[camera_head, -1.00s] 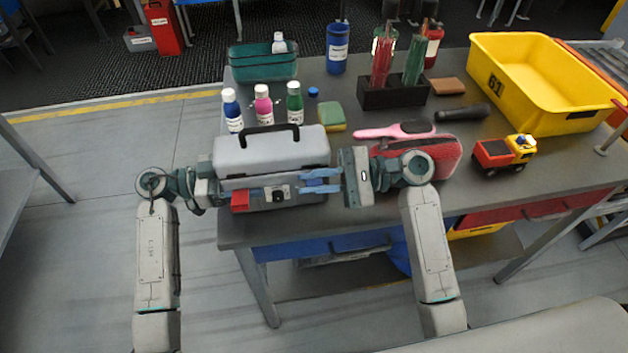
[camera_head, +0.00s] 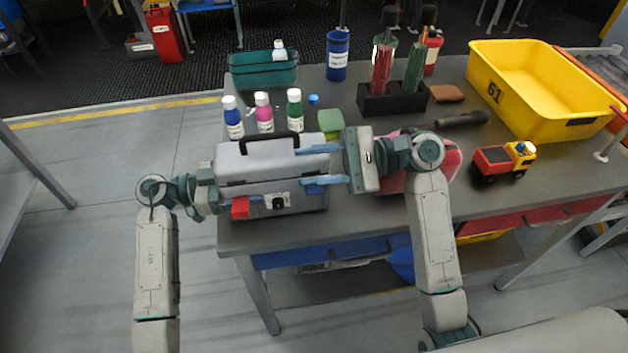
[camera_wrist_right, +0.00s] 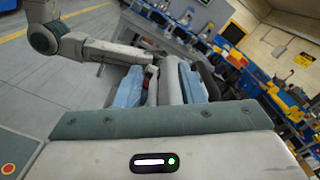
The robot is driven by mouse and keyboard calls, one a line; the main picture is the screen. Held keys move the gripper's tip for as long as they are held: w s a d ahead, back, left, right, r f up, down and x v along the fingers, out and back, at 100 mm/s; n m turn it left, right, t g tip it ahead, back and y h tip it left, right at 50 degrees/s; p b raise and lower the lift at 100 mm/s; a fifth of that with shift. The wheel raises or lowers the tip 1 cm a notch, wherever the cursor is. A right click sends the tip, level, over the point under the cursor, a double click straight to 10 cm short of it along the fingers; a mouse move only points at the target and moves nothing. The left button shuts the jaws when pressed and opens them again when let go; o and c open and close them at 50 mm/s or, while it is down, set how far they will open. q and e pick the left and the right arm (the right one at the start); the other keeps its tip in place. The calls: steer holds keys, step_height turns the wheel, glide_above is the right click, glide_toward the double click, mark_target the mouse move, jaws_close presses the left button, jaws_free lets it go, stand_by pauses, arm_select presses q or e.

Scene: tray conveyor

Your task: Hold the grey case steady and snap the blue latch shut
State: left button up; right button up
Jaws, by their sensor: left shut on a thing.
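The grey case (camera_head: 235,165) stands upright on the table, its black handle on top. Its lid is down. A light plate with a dark catch (camera_head: 278,202) is on its front; I cannot clearly make out the blue latch or whether it is shut. My left gripper (camera_head: 236,199) is shut at the case's front left end, by a red piece (camera_head: 240,208); its fingertips are mostly hidden. My right gripper (camera_head: 316,165) is open at the case's right end, one blue finger across the lid's top and one by the front. The right wrist view shows its spread fingers (camera_wrist_right: 160,88).
Three bottles (camera_head: 264,114) and a green-yellow sponge (camera_head: 331,123) stand behind the case. A red bag-like object (camera_head: 451,162) lies right of it, partly behind my right arm. A toy truck (camera_head: 503,160) and yellow bin (camera_head: 545,118) are farther right.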

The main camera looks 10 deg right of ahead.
steer(key=shift+r, duration=1.7)
steer(key=shift+f, duration=0.1)
steer(key=c, duration=0.5)
steer(key=s+d+f+m+t+y, duration=0.1)
steer(key=f+m, duration=0.1)
steer(key=m, duration=0.1)
steer(key=s+d+f+m+t+y, duration=0.1)
steer(key=s+f+m, duration=0.1)
steer(key=f+m, duration=0.1)
steer(key=s+d+f+m+t+y, duration=0.1)
steer(key=s+f+m, duration=0.1)
steer(key=f+m, duration=0.1)
steer(key=shift+s+f+m+y, duration=0.25)
steer(key=shift+m+y, duration=0.15)
steer(key=shift+m, duration=0.1)
jaws_close()
steer(key=s+d+f+m+t+h, duration=0.5)
steer(key=f+m+t, duration=0.55)
steer(key=m, duration=0.65)
steer(key=y, duration=0.1)
glide_toward(314, 189)
steer(key=w+a+r, duration=0.1)
steer(key=w+a, duration=0.1)
steer(key=a, duration=0.3)
steer(key=shift+w+a+m+t, duration=0.3)
steer(key=shift+w+t, duration=0.05)
steer(key=shift+t, duration=0.1)
